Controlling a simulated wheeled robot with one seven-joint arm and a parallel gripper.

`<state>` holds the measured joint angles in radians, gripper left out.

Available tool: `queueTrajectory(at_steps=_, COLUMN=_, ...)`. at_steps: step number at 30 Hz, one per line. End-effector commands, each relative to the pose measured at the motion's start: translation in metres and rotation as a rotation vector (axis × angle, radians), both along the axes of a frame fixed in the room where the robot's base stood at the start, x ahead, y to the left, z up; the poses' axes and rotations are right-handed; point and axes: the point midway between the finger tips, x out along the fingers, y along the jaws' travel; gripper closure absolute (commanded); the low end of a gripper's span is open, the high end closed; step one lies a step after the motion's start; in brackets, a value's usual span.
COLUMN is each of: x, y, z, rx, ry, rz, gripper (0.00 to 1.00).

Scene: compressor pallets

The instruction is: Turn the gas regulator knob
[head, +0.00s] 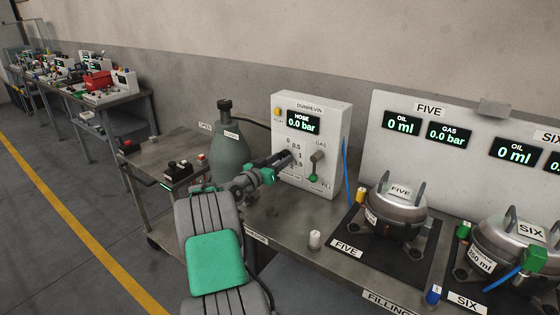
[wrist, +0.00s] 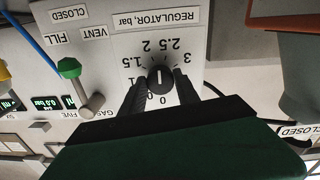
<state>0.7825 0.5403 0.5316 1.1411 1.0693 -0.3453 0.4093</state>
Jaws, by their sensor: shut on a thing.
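The regulator knob (wrist: 161,79) is small, dark and round, with a white mark. It sits on the white panel, ringed by a scale from 0 to 3 under the label "REGULATOR, bar", upside down in the wrist view. My gripper (wrist: 162,90) is shut on the knob, one dark finger on each side. In the head view my gripper (head: 290,158) reaches the front of the white control box (head: 336,150) and hides the knob. The white mark looks upright in the wrist view; which end points cannot be told. The box's HOSE display (head: 303,121) reads 0.0 bar.
A gas lever with a green tip (wrist: 68,68) is beside the knob, also seen in the head view (head: 313,178). A grey-green gas bottle (head: 229,158) stands left of the box.

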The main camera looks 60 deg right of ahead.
Motion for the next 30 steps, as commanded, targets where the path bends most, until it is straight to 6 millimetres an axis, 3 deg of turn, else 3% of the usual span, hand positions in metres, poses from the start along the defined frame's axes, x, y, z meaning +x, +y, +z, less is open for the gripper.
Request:
queueTrajectory(at_steps=7, x=0.0003, y=0.0001, z=0.0001, rx=0.000, ry=0.000, rz=0.001, gripper=1.00)
queueTrajectory(at_steps=19, x=0.0003, y=0.0002, z=-0.0008, rx=0.009, ry=0.056, rz=0.001, gripper=1.00)
queueTrajectory(at_steps=30, x=-0.0002, y=0.0003, z=-0.0008, rx=0.050, ry=0.316, rz=0.001, gripper=1.00)
